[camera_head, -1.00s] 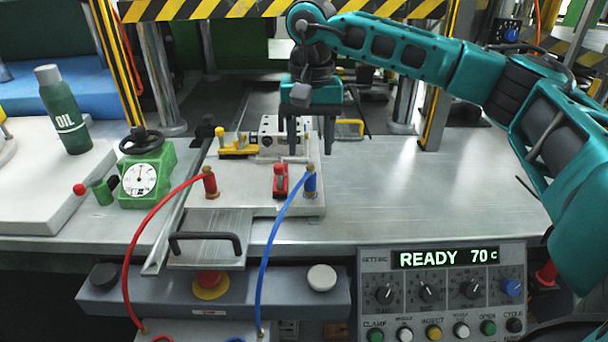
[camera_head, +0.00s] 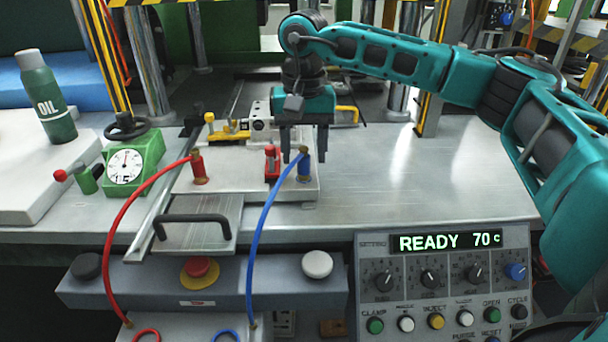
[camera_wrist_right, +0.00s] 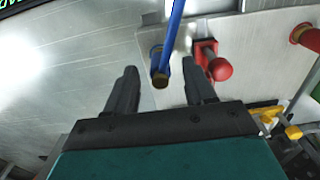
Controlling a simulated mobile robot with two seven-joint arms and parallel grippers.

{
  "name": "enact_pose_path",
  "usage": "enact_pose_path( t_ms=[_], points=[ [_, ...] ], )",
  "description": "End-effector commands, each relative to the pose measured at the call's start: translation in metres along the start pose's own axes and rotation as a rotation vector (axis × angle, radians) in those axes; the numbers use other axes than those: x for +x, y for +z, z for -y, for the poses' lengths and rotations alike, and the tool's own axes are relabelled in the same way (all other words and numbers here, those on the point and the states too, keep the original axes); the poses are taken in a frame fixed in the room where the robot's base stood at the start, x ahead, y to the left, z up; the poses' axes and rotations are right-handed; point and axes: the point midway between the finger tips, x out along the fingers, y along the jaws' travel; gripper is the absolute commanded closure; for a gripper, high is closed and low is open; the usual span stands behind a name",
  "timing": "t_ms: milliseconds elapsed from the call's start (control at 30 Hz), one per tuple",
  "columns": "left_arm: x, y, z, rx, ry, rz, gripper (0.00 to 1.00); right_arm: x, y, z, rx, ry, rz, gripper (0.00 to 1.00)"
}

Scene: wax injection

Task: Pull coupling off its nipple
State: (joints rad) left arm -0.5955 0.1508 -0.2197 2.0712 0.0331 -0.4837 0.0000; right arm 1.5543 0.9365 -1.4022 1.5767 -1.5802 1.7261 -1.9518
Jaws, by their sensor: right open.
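The blue coupling (camera_head: 305,168) stands upright at the right front corner of the steel plate, with a blue hose running from its brass-coloured top. My right gripper (camera_head: 304,156) is open, its two fingers pointing down. In the head view one finger shows on each side of the coupling. In the right wrist view the coupling (camera_wrist_right: 158,66) also shows between the fingertips (camera_wrist_right: 161,76), apart from both. I cannot tell exactly how far down the fingers reach. The nipple under the coupling is hidden. A red coupling (camera_head: 198,168) with a red hose stands to the left. My left gripper is not in view.
A red toggle clamp (camera_head: 271,162) stands close left of the blue coupling; its red knob (camera_wrist_right: 220,69) is near one finger in the wrist view. A yellow clamp (camera_head: 228,131) is behind. The control panel (camera_head: 445,262) reads READY 70 C. The metal table at right is clear.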

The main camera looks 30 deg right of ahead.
Motion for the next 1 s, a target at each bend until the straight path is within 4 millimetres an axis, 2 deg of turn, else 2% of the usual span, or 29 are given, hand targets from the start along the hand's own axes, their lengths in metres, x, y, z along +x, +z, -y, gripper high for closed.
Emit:
enact_pose_path(
  t_ms=[33,100,267,1000],
  points=[
    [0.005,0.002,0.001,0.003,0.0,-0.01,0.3,0.012,0.0,0.0,0.0,0.0,0.002,0.46],
    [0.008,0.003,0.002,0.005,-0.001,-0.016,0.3,0.02,0.0,0.0,-0.001,0.0,0.002,0.46],
    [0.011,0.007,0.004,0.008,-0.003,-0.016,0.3,0.031,0.0,0.0,-0.001,0.0,0.0,0.46],
    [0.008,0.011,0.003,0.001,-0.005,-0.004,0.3,0.031,0.0,0.0,-0.001,0.0,0.002,0.46]
  ],
)
